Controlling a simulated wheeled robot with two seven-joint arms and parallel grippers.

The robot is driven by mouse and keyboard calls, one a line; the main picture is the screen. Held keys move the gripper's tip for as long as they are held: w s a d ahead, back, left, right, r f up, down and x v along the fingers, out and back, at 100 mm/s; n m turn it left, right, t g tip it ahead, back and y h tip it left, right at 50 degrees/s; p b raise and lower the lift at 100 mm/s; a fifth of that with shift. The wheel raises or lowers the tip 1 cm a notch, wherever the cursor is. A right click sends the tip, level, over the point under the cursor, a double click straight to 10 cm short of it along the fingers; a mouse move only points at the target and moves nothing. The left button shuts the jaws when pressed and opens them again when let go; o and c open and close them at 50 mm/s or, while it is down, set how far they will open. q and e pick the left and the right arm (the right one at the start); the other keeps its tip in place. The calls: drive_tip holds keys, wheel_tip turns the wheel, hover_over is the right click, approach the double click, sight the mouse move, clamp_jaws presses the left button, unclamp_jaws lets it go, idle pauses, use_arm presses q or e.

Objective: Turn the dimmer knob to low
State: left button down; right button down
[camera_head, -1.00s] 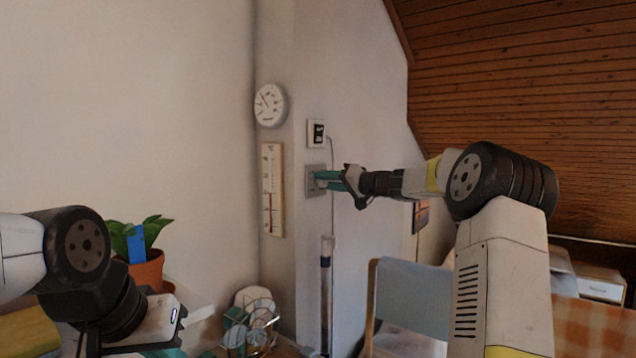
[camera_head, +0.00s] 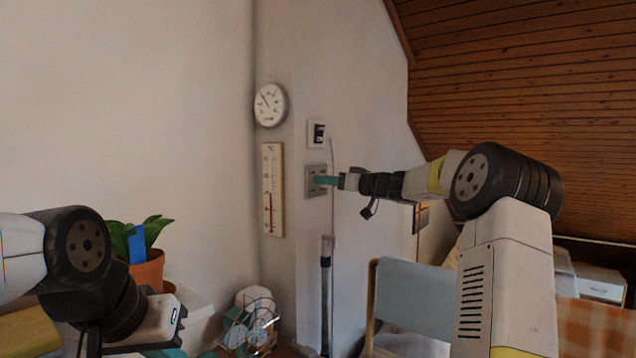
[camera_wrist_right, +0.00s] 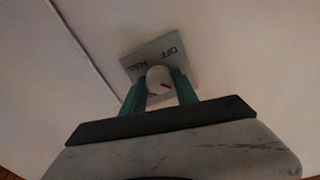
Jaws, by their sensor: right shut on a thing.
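The dimmer knob (camera_wrist_right: 159,79) is a white round knob with a red mark, on a grey wall plate (camera_wrist_right: 182,58) with dark lettering that includes "OFF". In the right wrist view the red mark lies toward the knob's lower right. My right gripper (camera_wrist_right: 160,88) is shut on the knob, one green finger on each side. In the head view the right gripper (camera_head: 320,180) reaches the plate (camera_head: 310,190) from the right, and its fingers hide the knob. My left gripper (camera_head: 166,352) is at the bottom left, its fingers mostly cut off by the frame edge.
A thermometer (camera_head: 272,190) and a round dial (camera_head: 270,105) hang left of the plate; a small white wall unit (camera_head: 316,133) is above it. A potted plant (camera_head: 145,262), a wire-frame object (camera_head: 250,325) and a blue-grey chair back (camera_head: 412,298) stand below.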

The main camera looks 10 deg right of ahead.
drive_tip(key=shift+f, duration=0.2)
drive_tip(key=c, duration=0.9)
unclamp_jaws()
drive_tip(key=shift+r, duration=0.1)
drive_tip(key=shift+c, duration=0.2)
drive_tip(key=v, duration=0.7)
drive_tip(key=shift+s+d, duration=0.25)
drive_tip(key=shift+d, duration=0.05)
